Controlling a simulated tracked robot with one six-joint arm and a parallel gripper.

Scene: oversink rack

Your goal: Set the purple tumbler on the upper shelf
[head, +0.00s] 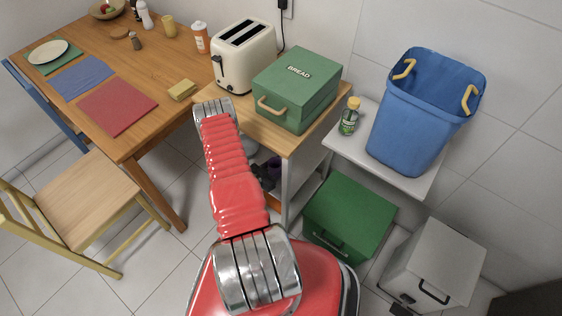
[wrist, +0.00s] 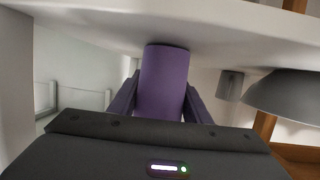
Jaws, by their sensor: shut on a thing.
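The purple tumbler (wrist: 163,82) is between the two dark fingers of my gripper (wrist: 159,103) in the wrist view. My gripper is shut on it. The wrist view seems upside down, and the tumbler's far end meets or nearly meets a pale shelf board (wrist: 210,35); I cannot tell whether they touch. In the head view my gripper (head: 264,176) is small and dark beside the cart, below its wooden top.
A grey bowl (wrist: 290,92) and a small grey cup (wrist: 230,84) sit on the same pale board beside the tumbler. The cart's wooden top (head: 283,139) carries a green bread box (head: 296,85) and a toaster (head: 244,55). A green bin (head: 348,215) stands right of the cart.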

